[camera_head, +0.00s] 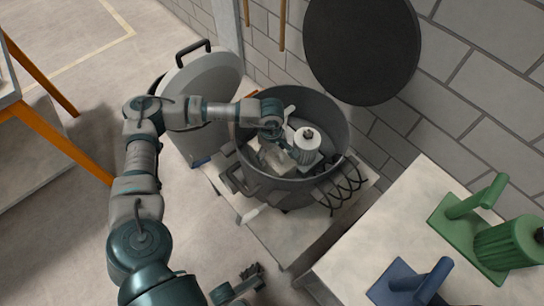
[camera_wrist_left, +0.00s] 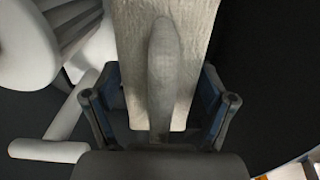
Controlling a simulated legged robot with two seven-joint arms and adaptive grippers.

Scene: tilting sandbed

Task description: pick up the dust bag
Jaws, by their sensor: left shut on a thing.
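The dust bag (camera_head: 271,159) is a beige-grey piece inside the open grey drum, beside a white ribbed cylinder. My left gripper (camera_head: 279,145) reaches down into the drum, at the bag. In the left wrist view, the bag (camera_wrist_left: 190,30) is a pale slab with a raised grey ridge (camera_wrist_left: 162,75). The dark fingers of my left gripper (camera_wrist_left: 160,98) stand on both sides of the ridge, shut on the bag. What looks like my right gripper (camera_head: 240,285) shows small at the bottom edge, and its jaws are unclear.
The grey drum (camera_head: 343,128) has a raised rim around the bag. The white cylinder (camera_head: 307,146) stands close by inside. A round dark lid (camera_head: 361,45) is against the wall. A pale table (camera_head: 350,258) at lower right carries green (camera_head: 464,225) and blue (camera_head: 405,287) handled pieces.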

